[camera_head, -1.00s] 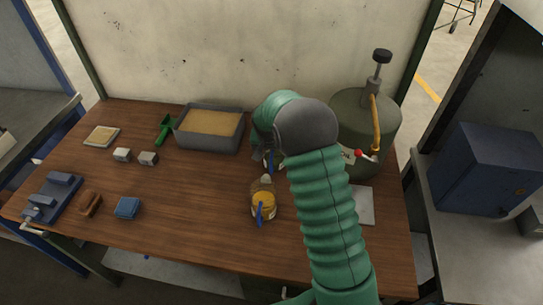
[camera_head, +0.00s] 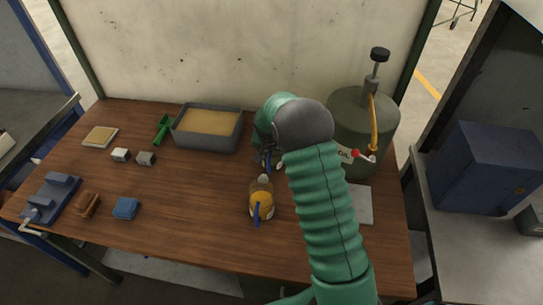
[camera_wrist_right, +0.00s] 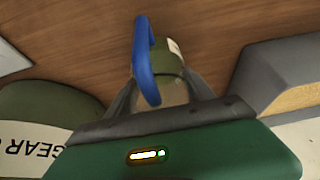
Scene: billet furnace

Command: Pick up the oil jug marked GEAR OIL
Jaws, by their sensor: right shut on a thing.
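My right gripper (camera_wrist_right: 165,92) is shut on a jug with a blue handle (camera_wrist_right: 145,62) and a greenish body (camera_wrist_right: 170,65). A piece of white label shows at its side, but its words cannot be read. In the head view my right forearm and wrist hide most of this jug; only a small blue bit (camera_head: 267,161) shows below the wrist. A second jug (camera_head: 261,203), with amber oil and a blue handle, stands on the bench nearer to me, apart from the gripper. My left gripper is not in view.
A large olive drum (camera_head: 350,120) with a pump stands right of my arm; its label reads GEAR O in the wrist view (camera_wrist_right: 45,120). A grey sand tray (camera_head: 207,143) is left of the gripper. A blue vise (camera_head: 52,197) and small blocks lie left. The bench centre is clear.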

